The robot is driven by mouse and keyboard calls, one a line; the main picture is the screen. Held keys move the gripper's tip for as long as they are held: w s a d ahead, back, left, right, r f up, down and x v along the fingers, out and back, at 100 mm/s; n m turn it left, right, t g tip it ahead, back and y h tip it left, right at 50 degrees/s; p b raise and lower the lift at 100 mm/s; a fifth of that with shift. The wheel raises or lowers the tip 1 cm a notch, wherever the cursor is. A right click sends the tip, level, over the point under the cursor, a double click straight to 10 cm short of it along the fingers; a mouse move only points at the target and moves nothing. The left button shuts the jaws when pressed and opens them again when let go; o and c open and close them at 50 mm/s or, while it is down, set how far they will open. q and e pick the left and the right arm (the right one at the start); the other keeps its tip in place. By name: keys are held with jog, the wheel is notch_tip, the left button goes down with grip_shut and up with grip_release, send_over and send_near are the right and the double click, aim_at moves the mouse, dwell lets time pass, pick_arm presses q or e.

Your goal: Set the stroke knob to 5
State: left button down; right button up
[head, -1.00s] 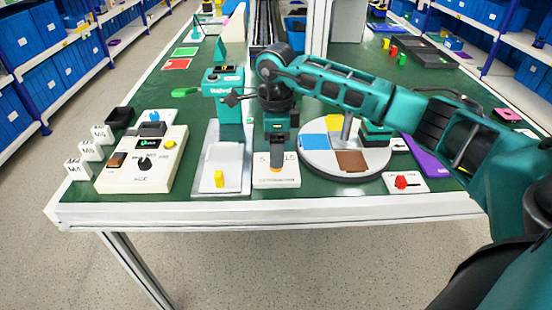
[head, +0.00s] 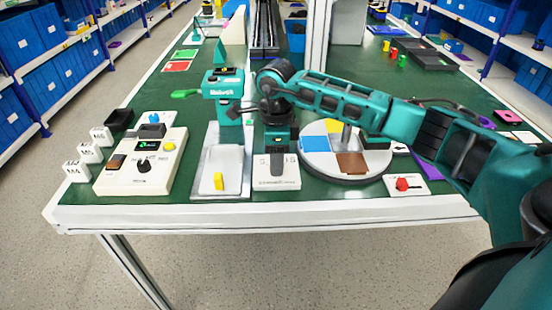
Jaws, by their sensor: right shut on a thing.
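The stroke knob's white panel (head: 290,182) stands near the front edge of the table, between the grey plate and the round turntable. Its printing is partly covered and I cannot read the scale. My right gripper (head: 277,184) points down over the middle of this panel and is shut on the knob, as far as I can tell. The grey fingers hide the knob, so its pointer and setting do not show. My left gripper is not in view.
Left of the panel is a teal press (head: 222,90) on a grey base with a yellow piece (head: 219,181). Further left is a cream control box (head: 145,165) with a black knob. On the right are the turntable (head: 345,177) and a red knob panel (head: 405,183).

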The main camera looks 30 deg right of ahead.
jog(key=shift+s+a+f, duration=0.15)
jog(key=shift+s+a, duration=0.1)
jog(key=shift+a, duration=0.05)
jog(key=shift+c, duration=0.4)
